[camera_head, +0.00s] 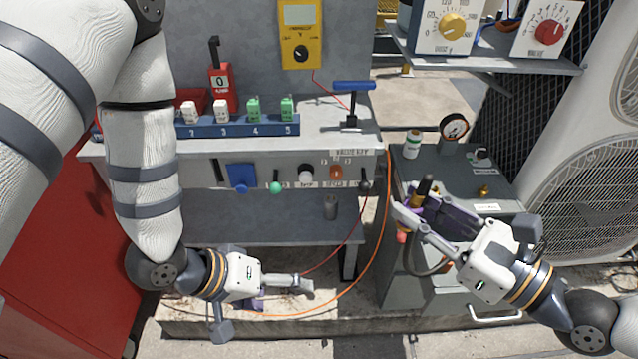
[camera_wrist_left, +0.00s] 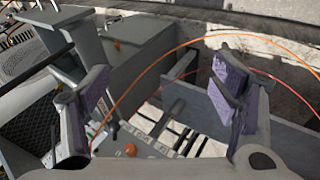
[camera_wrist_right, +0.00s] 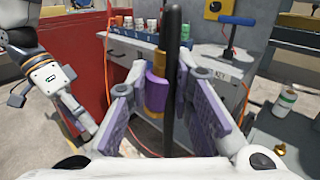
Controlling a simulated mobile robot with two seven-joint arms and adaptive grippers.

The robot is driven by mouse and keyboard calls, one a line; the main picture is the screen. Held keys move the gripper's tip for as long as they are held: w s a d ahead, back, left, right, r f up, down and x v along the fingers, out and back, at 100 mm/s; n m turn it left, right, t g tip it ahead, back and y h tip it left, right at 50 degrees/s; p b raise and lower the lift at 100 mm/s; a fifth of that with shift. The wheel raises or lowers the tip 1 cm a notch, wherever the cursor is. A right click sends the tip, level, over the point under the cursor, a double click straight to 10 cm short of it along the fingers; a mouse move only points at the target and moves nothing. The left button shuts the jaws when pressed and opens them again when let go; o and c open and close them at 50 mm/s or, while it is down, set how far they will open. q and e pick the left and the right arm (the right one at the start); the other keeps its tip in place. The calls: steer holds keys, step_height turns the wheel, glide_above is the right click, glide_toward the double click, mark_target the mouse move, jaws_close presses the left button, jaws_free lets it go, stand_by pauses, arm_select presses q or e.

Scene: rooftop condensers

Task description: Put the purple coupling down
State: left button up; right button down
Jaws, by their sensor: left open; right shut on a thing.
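The purple coupling (camera_wrist_right: 155,92), with a yellow collar, shows in the right wrist view between the fingers of my right gripper (camera_wrist_right: 158,82). A long black rod-like part (camera_wrist_right: 173,50) stands up beside it in that view. In the head view my right gripper (camera_head: 412,208) is shut on the coupling, in front of the grey cabinet; its purple pads and fingers largely hide the coupling there. My left gripper (camera_head: 280,294) is open and empty, low in front of the bench. The left wrist view shows its purple-padded fingers (camera_wrist_left: 165,105) wide apart.
The grey bench (camera_head: 345,110) carries a blue numbered rack (camera_head: 236,127) with white and green fittings, and a blue T-handle (camera_head: 353,88). The grey cabinet (camera_head: 510,187) holds a white bottle (camera_head: 412,144) and a gauge (camera_head: 454,127). An orange cable (camera_head: 377,240) hangs between the arms.

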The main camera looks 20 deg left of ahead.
arm_select(q)
steer(key=w+d+r+h, duration=0.2)
steer(key=w+r+h, duration=0.15)
steer(key=r, duration=0.75)
steer(key=w+d+r+h, duration=0.2)
steer(key=d+r+h, duration=0.15)
steer(key=r, duration=0.75)
steer(key=x, duration=1.1)
steer(key=shift+d+h, duration=0.3)
steer(key=shift+f, duration=0.1)
steer(key=c, duration=1.2)
steer(key=shift+c, duration=0.4)
arm_select(e)
steer(key=c, duration=1.3)
jaws_free()
steer(key=shift+c, duration=0.2)
steer(key=shift+d, duration=0.15)
